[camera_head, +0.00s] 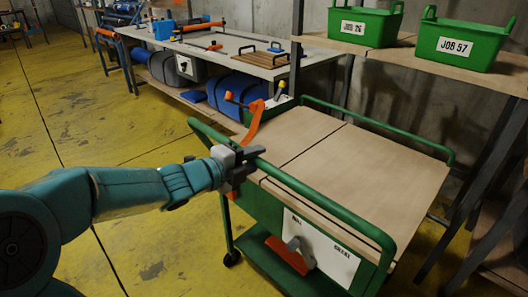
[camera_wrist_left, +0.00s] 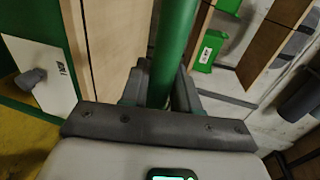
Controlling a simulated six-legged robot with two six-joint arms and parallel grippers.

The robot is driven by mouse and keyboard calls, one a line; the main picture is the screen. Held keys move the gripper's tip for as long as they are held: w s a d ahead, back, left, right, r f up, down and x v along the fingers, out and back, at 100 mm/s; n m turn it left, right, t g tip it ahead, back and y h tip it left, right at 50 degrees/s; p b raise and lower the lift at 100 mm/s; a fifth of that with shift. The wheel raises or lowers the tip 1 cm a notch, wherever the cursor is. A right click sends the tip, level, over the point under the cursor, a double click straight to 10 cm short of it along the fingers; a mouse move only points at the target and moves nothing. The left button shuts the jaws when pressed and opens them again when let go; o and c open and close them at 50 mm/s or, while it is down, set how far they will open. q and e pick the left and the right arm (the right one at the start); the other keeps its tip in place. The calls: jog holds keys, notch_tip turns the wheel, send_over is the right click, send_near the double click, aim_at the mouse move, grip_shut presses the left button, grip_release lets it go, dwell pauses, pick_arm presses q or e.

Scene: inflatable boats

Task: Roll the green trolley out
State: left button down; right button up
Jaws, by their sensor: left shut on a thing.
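The green trolley (camera_head: 362,172) has a green tube frame and a wooden top, and stands on the yellow floor in the middle right of the head view. My left gripper (camera_head: 238,155) is shut on its green rail near the front left corner. In the left wrist view the green rail (camera_wrist_left: 174,45) runs between the two fingers (camera_wrist_left: 158,88). A white label plate (camera_head: 318,250) and an orange and grey clamp-like part (camera_head: 290,252) are on the trolley's near side. One caster (camera_head: 231,258) shows. My right gripper is not in view.
A workbench (camera_head: 255,62) with tools and blue rolls (camera_head: 237,95) below stands behind the trolley. A wooden shelf with green bins (camera_head: 460,44) stands at the right, close to the trolley. The yellow floor (camera_head: 90,115) at left is open.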

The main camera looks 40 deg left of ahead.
pick_arm(q)
jog(key=shift+v, duration=0.85)
jog(key=shift+s+f, duration=0.2)
jog(key=shift+f, duration=0.1)
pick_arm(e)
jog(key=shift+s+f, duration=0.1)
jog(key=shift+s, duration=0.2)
pick_arm(q)
jog(key=c, duration=1)
grip_release()
jog(key=shift+o, duration=0.2)
jog(key=p+v, duration=0.3)
jog(key=v, duration=1.3)
jog(key=shift+s+r, duration=0.2)
jog(key=shift+s, duration=0.05)
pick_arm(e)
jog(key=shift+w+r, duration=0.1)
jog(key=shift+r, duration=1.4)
